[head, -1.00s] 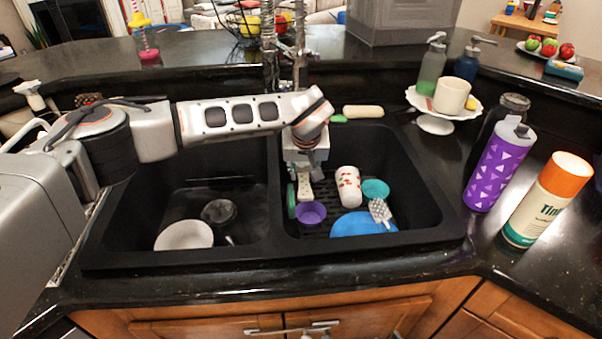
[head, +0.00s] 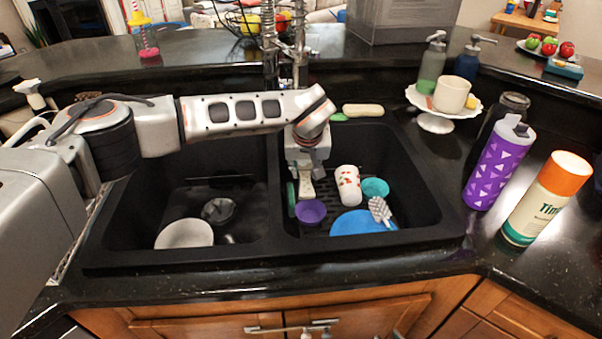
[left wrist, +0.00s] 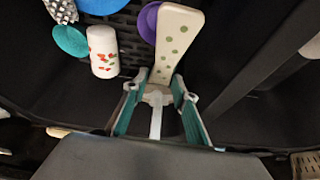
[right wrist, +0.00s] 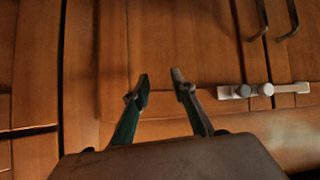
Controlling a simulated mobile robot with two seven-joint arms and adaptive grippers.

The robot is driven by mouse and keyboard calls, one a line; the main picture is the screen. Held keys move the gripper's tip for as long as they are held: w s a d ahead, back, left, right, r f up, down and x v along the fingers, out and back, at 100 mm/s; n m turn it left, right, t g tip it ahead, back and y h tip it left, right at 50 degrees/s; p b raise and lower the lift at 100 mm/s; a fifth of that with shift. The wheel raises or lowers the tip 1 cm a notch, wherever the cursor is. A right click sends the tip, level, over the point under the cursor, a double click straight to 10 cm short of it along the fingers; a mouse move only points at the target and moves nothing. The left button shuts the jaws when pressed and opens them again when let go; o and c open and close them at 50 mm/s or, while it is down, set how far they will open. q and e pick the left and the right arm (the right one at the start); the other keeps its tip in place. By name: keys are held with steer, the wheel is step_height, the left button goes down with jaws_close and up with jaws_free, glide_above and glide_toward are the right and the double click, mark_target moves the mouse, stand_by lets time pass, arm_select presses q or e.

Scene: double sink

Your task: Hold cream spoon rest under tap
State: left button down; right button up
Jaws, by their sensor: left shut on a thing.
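The cream spoon rest (left wrist: 172,42) is a long, pale piece with green dots. My left gripper (left wrist: 161,82) is shut on its near end, and the rest points away from the gripper. In the head view the spoon rest (head: 305,188) hangs tilted down inside the right basin, beside a purple bowl, and the left gripper (head: 304,172) is partly hidden by its own wrist. The chrome tap (head: 299,55) stands behind my left wrist; its lower part and outlet are hidden. My right gripper (right wrist: 160,79) is open and empty in front of the wooden cabinet doors.
The right basin holds the purple bowl (head: 311,212), a white patterned cup (head: 348,184), a teal bowl (head: 375,188) and a blue plate (head: 362,224). The left basin holds a white bowl (head: 184,233). A purple bottle (head: 497,168) and a spray can (head: 546,198) stand right of the sink.

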mark_target(312, 178)
arm_select(q)
steer(key=shift+s+r, duration=0.1)
steer(key=shift+s+d+p, duration=0.7)
steer(key=shift+s+d, duration=0.25)
steer(key=shift+s, duration=0.2)
steer(key=shift+s+d+p, duration=0.3)
steer(key=shift+s+d, duration=0.4)
steer(key=shift+s, duration=0.3)
steer(key=shift+s+d+p, duration=0.25)
steer(key=shift+s+d, duration=0.45)
steer(key=shift+s, duration=0.3)
steer(key=s+d+r+p, duration=0.2)
steer(key=s+d+r, duration=0.1)
steer(key=s+r, duration=0.1)
steer(key=shift+p, duration=0.3)
